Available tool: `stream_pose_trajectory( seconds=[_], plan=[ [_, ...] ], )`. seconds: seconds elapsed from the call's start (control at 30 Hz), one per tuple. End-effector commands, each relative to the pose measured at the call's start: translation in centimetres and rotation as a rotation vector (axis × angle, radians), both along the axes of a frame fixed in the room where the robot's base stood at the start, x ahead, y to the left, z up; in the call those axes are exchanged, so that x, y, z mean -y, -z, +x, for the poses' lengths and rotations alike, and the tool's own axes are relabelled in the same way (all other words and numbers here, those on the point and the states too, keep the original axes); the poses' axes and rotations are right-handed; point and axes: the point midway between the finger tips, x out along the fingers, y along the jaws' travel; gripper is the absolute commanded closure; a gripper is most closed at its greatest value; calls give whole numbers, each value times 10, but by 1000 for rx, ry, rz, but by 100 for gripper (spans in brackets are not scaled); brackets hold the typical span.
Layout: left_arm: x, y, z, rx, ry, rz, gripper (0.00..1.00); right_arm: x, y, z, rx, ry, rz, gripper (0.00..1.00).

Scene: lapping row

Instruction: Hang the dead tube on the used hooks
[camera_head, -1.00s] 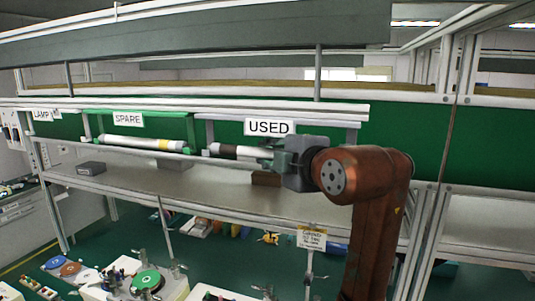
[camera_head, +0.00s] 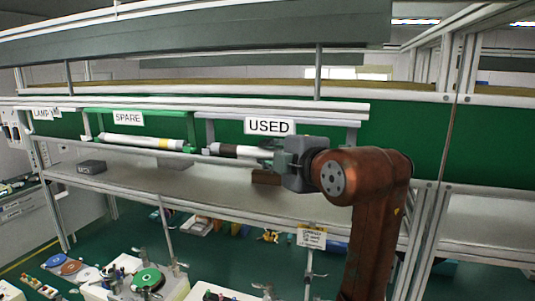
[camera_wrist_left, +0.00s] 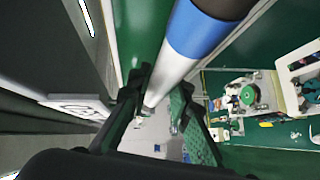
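The dead tube (camera_head: 228,150), white with a dark band, lies level just below the USED sign (camera_head: 269,127). Its left end is close to the left arm of the grey used hooks (camera_head: 210,130); I cannot tell if it rests in them. My left gripper (camera_head: 283,159) is at the tube's visible right part and hides what lies beyond. In the left wrist view the tube (camera_wrist_left: 180,60), with a blue band and dark end, runs between the fingers (camera_wrist_left: 163,92), which appear closed around it. My right gripper is not in view.
A white tube (camera_head: 135,142) hangs on the green spare hooks under the SPARE sign (camera_head: 128,118). Below is a grey shelf (camera_head: 215,184) with a dark box (camera_head: 91,167) and a brown block (camera_head: 265,177). A rail runs just under the tubes.

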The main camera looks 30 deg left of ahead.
Motion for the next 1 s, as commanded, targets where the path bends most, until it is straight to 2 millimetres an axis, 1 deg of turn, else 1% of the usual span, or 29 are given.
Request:
stream_pose_trajectory(
  seconds=[0.03,0.3,0.53,0.63,0.77,1.0],
  plan=[
    [0,0,0,1,0,1,80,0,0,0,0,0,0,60],
    [0,0,0,0,0,0,61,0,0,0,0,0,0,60],
    [0,0,0,-1,0,-1,61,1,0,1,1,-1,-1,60],
    [3,-1,-1,0,1,0,61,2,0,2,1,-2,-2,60],
    [16,-4,-9,1,3,3,61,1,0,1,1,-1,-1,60],
    [58,-12,-34,1,4,2,61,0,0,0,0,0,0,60]
  ],
)
